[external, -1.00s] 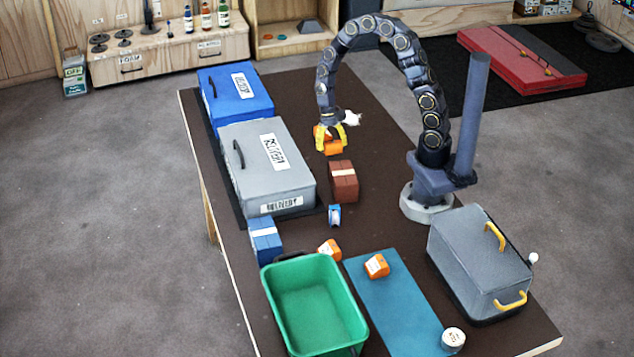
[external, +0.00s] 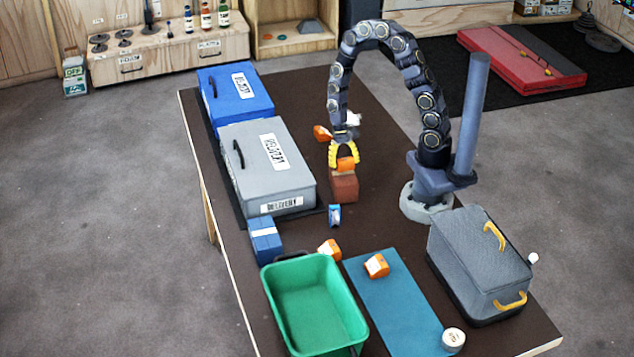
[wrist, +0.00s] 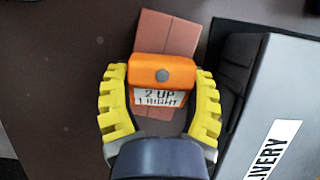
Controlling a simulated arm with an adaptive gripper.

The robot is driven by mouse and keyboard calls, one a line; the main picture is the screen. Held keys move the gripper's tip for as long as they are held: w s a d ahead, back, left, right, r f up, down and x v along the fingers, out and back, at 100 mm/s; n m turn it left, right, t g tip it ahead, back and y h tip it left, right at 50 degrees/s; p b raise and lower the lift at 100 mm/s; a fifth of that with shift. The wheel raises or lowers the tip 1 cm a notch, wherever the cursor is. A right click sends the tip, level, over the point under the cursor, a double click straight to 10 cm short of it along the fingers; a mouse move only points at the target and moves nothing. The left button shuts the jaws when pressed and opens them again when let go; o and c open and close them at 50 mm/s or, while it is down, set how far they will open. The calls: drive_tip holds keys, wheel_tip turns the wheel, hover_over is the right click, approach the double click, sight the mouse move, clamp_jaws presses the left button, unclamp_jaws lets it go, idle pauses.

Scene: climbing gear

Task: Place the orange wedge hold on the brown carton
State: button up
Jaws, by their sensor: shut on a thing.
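My gripper (external: 344,160) points down with its yellow fingers shut on an orange wedge hold (external: 346,164). In the wrist view the held orange wedge hold (wrist: 162,72) sits between both fingers, with a white label reading "2 UP 1 RIGHT". The brown carton (external: 344,188) stands on the table directly below. In the wrist view the brown carton (wrist: 165,32) shows behind the hold, partly covered by it. I cannot tell whether the hold touches the carton's top.
Other orange pieces lie behind my gripper (external: 321,132), by the green bin (external: 330,248) and on the blue mat (external: 376,265). A grey case (external: 265,165) stands left of the carton. A small blue item (external: 335,215) lies in front of it.

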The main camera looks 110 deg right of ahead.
drive_tip(key=shift+f, duration=1)
drive_tip(key=shift+f, duration=0.15)
drive_tip(key=o, duration=1.1)
